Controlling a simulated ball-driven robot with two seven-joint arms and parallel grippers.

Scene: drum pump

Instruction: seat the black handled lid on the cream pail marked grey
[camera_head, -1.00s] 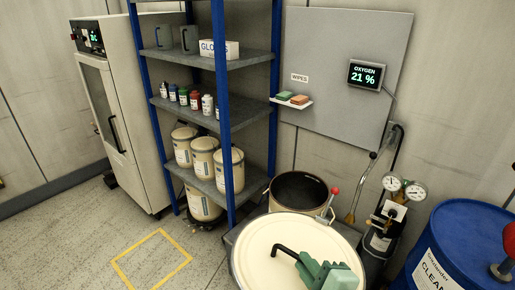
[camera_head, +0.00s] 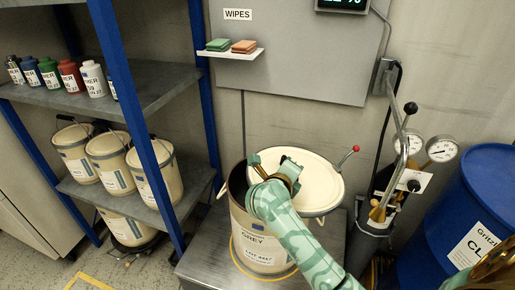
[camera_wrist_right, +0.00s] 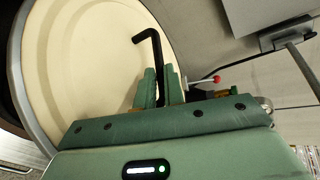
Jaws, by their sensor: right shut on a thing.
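The cream pail marked GREY (camera_head: 259,247) stands upright on a grey platform. The cream disc lid (camera_head: 318,184) with its black handle is over the pail's right part, shifted right of the mouth. The pail's dark opening (camera_head: 237,184) shows at the left, so the lid is not centred on it. Whether the lid touches the rim I cannot tell. My right gripper (camera_head: 277,172) is shut on the lid's handle. In the right wrist view the black bent handle (camera_wrist_right: 153,45) rises between the green fingers (camera_wrist_right: 159,88), and the lid face (camera_wrist_right: 85,65) fills the left. My left gripper is not in view.
A red-knobbed lever (camera_head: 345,160) sticks up beside the lid's right edge. Gauges and a pump stand (camera_head: 375,215) and a blue drum (camera_head: 465,215) are to the right. Shelving with pails (camera_head: 155,178) is at the left. A wipes shelf (camera_head: 230,53) is on the wall behind.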

